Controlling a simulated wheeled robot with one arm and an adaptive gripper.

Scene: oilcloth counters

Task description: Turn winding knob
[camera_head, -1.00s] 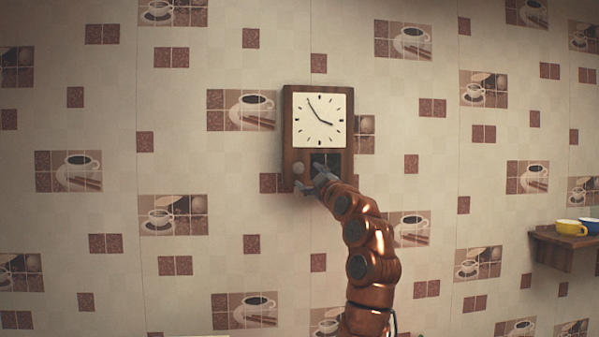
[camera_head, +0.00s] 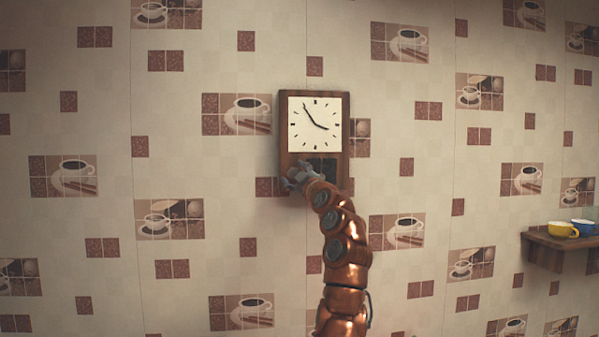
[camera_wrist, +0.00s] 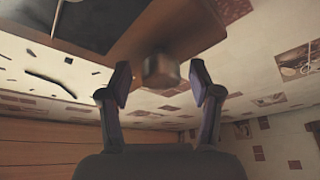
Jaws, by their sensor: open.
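A wooden wall clock (camera_head: 285,140) with a white face (camera_head: 315,125) hangs on the tiled wall. A dark window shows below the face. The winding knob, a small round brownish piece, shows in the wrist view (camera_wrist: 161,70) on the clock's wooden front. In the head view my gripper covers it. My gripper (camera_head: 294,181) is at the lower left of the clock front. In the wrist view my gripper (camera_wrist: 161,85) is open, one finger on each side of the knob, with gaps between fingers and knob. The knob sits at or just beyond the fingertips; the exact depth is unclear.
A small wooden shelf (camera_head: 552,250) at the right holds a yellow cup (camera_head: 562,229) and a blue cup (camera_head: 583,227). The wall around the clock is flat and otherwise clear, with printed coffee-cup tiles.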

